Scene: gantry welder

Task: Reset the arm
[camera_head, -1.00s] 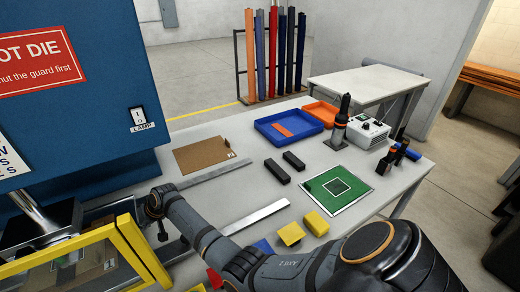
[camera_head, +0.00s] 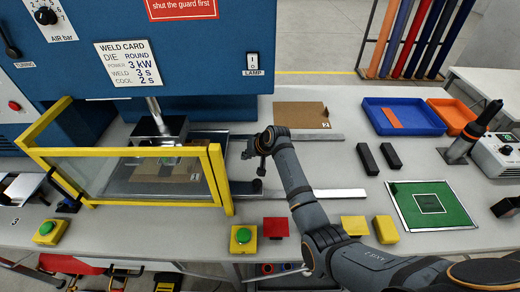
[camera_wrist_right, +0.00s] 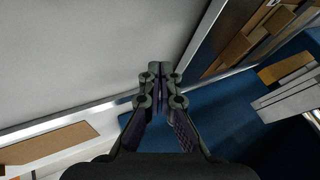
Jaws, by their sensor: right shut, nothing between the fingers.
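My right arm reaches in from the lower right of the head view. Its gripper (camera_head: 252,152) hangs over the table just right of the yellow guard frame (camera_head: 215,178). In the right wrist view the two fingers of my right gripper (camera_wrist_right: 160,72) are together at the tips, with nothing between them. My left arm and gripper are out of view.
The blue welder (camera_head: 190,60) stands behind the guard, with a brown sheet (camera_head: 165,173) inside. Around the arm are a brown board (camera_head: 301,115), black blocks (camera_head: 366,157), a green mat (camera_head: 432,204), a blue tray (camera_head: 403,116) and yellow button boxes (camera_head: 243,240). Bare tabletop lies between them.

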